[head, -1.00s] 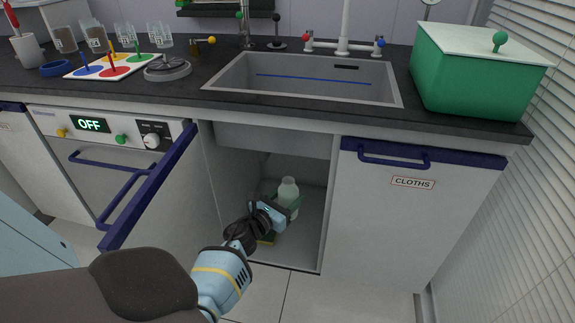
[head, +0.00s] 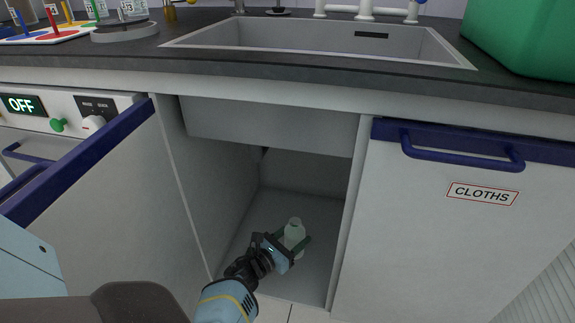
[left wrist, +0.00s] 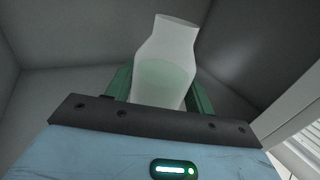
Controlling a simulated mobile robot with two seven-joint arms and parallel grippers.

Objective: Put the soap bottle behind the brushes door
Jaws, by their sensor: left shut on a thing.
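The pale, translucent soap bottle (head: 294,236) stands roughly upright inside the open cabinet under the sink. My left gripper (head: 291,248) reaches into the cabinet from the front and is shut on the bottle. In the left wrist view the bottle (left wrist: 167,65) rises between the two green fingers, with its lower part hidden by the gripper body. The open cabinet door (head: 95,200) is swung out to the left; no label shows on the side I see. My right gripper is not in view.
A closed door labelled CLOTHS (head: 455,220) is right of the opening. The sink (head: 320,40) and worktop are above, with a green box (head: 525,40) at right. The appliance reading OFF (head: 60,110) is at left. The cabinet floor (head: 310,205) behind the bottle looks clear.

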